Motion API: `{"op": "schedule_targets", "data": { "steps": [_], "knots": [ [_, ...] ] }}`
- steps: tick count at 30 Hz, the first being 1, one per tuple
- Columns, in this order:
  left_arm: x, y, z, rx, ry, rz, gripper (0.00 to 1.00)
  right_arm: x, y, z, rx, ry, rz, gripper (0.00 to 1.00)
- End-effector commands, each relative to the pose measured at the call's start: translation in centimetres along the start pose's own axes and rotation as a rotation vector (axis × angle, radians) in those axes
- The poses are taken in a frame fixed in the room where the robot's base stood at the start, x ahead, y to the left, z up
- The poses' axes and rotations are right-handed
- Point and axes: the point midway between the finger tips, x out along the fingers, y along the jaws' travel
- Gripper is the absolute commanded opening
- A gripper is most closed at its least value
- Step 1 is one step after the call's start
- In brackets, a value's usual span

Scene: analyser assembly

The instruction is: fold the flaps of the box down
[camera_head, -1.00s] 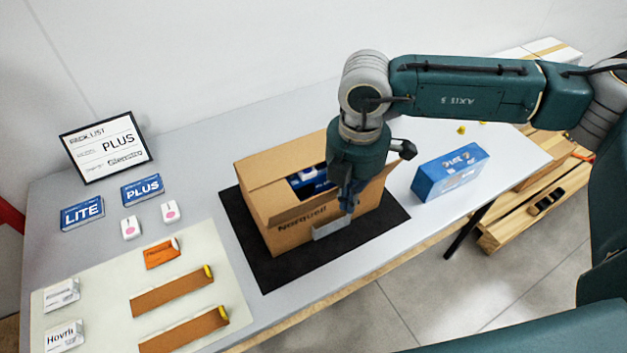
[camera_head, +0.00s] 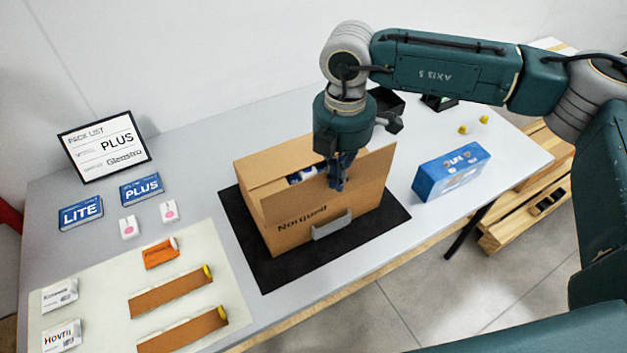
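The cardboard box (camera_head: 290,238) stands on a dark mat, with printed lettering on its near face. Its far flap (camera_head: 275,160) lies inward over part of the opening. The near flap (camera_head: 365,178) stands raised along the front edge. A blue and white item (camera_head: 302,175) shows in the gap between the flaps. My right gripper (camera_head: 338,182) points down at the near flap's top edge, its fingertips close to it; contact and finger opening are unclear. The arm hides the box's far right part. My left gripper is out of view.
A grey bracket (camera_head: 332,225) sits at the box's near face. The dark mat (camera_head: 270,275) has bare margins. A blue carton (camera_head: 450,172) stands to the right.

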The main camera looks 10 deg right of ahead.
Motion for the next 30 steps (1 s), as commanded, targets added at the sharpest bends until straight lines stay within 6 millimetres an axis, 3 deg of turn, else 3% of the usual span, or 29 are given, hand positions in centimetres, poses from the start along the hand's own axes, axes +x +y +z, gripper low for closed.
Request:
{"op": "schedule_targets", "data": {
  "steps": [12, 30],
  "knots": [
    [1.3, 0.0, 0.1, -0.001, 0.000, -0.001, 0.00, -0.1, 3.0, 0.0, 0.000, 0.000, 0.001, 0.00],
    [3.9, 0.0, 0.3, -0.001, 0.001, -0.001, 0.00, 2.1, 6.9, -0.1, 0.000, 0.001, -0.001, 0.00]
  ]
}}
